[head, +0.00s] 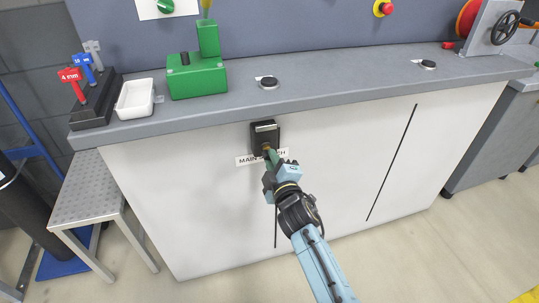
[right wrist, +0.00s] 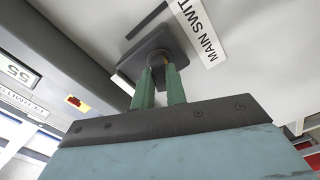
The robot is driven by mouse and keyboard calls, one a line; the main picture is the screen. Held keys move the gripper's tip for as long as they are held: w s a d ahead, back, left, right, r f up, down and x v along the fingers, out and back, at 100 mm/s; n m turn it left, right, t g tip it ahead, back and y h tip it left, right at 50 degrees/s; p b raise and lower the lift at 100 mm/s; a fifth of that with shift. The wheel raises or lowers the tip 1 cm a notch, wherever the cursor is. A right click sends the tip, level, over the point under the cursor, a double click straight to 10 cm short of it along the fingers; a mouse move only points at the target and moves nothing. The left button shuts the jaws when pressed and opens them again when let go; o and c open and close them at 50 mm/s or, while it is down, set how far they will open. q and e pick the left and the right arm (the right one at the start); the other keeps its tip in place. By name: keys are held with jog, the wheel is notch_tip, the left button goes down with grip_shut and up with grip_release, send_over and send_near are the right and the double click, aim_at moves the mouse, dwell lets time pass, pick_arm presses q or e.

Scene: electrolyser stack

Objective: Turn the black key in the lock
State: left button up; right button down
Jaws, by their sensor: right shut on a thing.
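The lock is a dark box (head: 265,137) on the white cabinet front, just under the counter edge, above a label that reads in part "MAIN" (head: 246,160). My right gripper (head: 269,156) reaches up to the lower part of the lock, its green fingers shut on the key. In the right wrist view the two green fingers (right wrist: 160,88) close at the dark lock (right wrist: 152,52). The black key is mostly hidden between the fingertips, and its angle cannot be told. My left gripper is not in view.
Above the lock, the grey counter (head: 330,92) holds a green block device (head: 197,78), a white tray (head: 135,99) and a rack with coloured tags (head: 95,108). A metal stool (head: 88,190) stands at left. The floor before the cabinet is clear.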

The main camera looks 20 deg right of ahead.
jog(key=shift+n, duration=0.4)
jog(key=n, duration=0.3)
jog(key=shift+r, duration=0.1)
jog(key=shift+n, duration=0.3)
jog(key=c, duration=1.8)
grip_release()
jog(key=shift+n, duration=0.3)
jog(key=shift+c, duration=0.2)
jog(key=o, duration=0.5)
jog(key=shift+s, duration=0.1)
